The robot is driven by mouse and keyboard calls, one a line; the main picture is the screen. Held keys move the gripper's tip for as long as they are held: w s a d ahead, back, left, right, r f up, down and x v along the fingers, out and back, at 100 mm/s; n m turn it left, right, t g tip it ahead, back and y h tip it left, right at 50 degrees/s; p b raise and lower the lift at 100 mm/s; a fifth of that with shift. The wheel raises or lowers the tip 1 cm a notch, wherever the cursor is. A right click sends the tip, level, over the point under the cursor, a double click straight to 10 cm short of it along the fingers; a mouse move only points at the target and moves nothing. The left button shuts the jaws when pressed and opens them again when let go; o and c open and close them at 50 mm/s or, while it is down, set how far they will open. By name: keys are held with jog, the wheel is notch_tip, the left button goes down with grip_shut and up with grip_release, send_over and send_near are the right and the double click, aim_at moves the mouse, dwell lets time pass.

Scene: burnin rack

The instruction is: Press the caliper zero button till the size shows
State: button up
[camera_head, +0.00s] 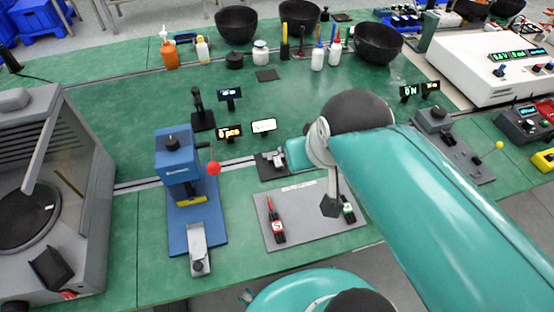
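I cannot pick out the caliper for certain. A small dark grey fixture (268,168) with light metal parts sits at mid-table, partly covered by my teal wrist. A small display with a white face (264,126) stands just behind it; its text is too small to read. No zero button can be made out. My gripper (331,208) seems to be the dark piece hanging below my arm, over the grey plate and right of the fixture. Its fingers cannot be made out, and nothing is visibly held.
A blue press (178,165) with a red-knobbed lever stands left. The grey plate (300,229) carries red-marked and green-marked tools. A grey chamber (84,165) is far left. Bowls (237,24) and bottles (203,50) stand behind. Small displays (228,132) rise mid-table.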

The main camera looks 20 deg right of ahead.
jog(key=shift+d, duration=0.1)
grip_shut()
dwell(1.6)
